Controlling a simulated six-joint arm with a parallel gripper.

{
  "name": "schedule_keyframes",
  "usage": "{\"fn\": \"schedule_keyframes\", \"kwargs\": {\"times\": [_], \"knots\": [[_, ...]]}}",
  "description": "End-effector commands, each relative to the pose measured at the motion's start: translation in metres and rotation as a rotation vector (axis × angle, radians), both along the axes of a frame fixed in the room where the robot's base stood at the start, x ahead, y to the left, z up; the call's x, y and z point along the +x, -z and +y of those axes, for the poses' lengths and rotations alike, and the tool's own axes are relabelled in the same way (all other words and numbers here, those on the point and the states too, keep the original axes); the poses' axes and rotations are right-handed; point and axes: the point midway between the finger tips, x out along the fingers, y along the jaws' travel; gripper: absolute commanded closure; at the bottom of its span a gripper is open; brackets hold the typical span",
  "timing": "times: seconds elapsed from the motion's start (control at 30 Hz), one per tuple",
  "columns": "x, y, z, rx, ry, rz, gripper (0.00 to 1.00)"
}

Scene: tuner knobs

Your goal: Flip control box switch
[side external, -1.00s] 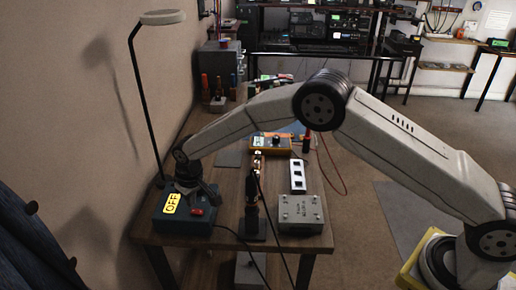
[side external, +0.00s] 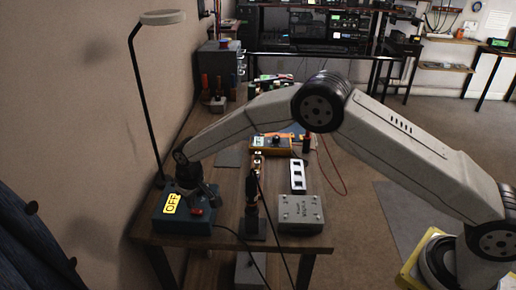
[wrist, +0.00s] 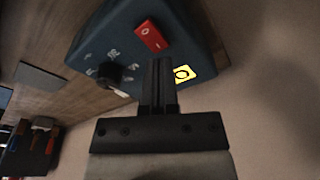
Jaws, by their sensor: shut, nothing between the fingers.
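The control box (side external: 172,218) is a dark blue box at the near left corner of the workbench. In the side view my gripper (side external: 207,198) is over the box, close beside the switch.
A grey metal box (side external: 301,214) stands to the right on the bench (side external: 230,180). A black stand with a cable (side external: 252,205) is between it and the control box. A desk lamp (side external: 142,80) rises behind the box, near the wall. An orange meter (side external: 270,145) lies farther back.

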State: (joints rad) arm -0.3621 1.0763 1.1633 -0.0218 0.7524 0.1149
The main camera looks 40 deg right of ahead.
Motion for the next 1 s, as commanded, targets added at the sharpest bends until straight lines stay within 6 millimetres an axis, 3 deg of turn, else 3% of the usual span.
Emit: {"fn": "schedule_keyframes", "kwargs": {"times": [1.0], "knots": [[0.0, 0.011, 0.0, 0.0, 0.0, 0.001, 1.0]]}}
